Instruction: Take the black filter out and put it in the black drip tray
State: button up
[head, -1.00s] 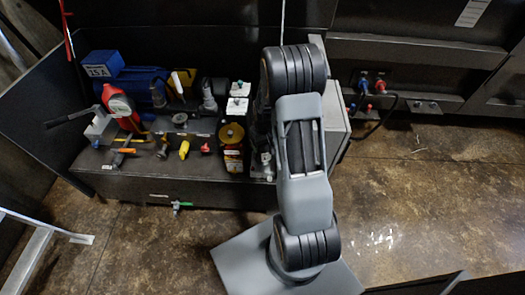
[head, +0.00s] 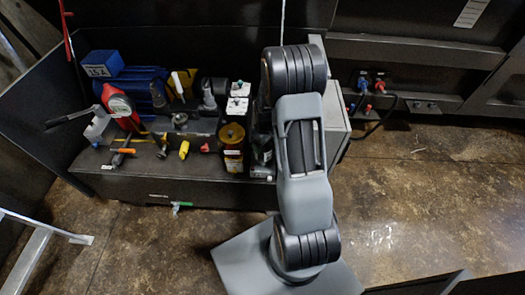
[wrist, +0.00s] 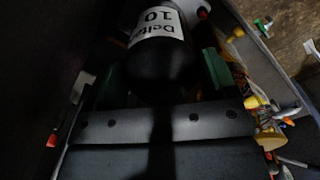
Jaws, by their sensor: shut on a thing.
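The black filter (wrist: 158,62) is a dark cylinder with a white label reading "Delta 10", at the top middle of the wrist view. My gripper (wrist: 165,78) is shut on it, with green-edged fingers on either side of it. In the head view my arm hides the gripper, and I cannot clearly make out the filter there. I cannot tell from the wrist view whether the filter is clear of its seat. I cannot make out the black drip tray for certain in either view.
A dark panel stands behind.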

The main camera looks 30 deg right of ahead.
jog(key=n, duration=0.7)
jog(key=shift+s+d, duration=0.1)
jog(key=shift+d, duration=0.15)
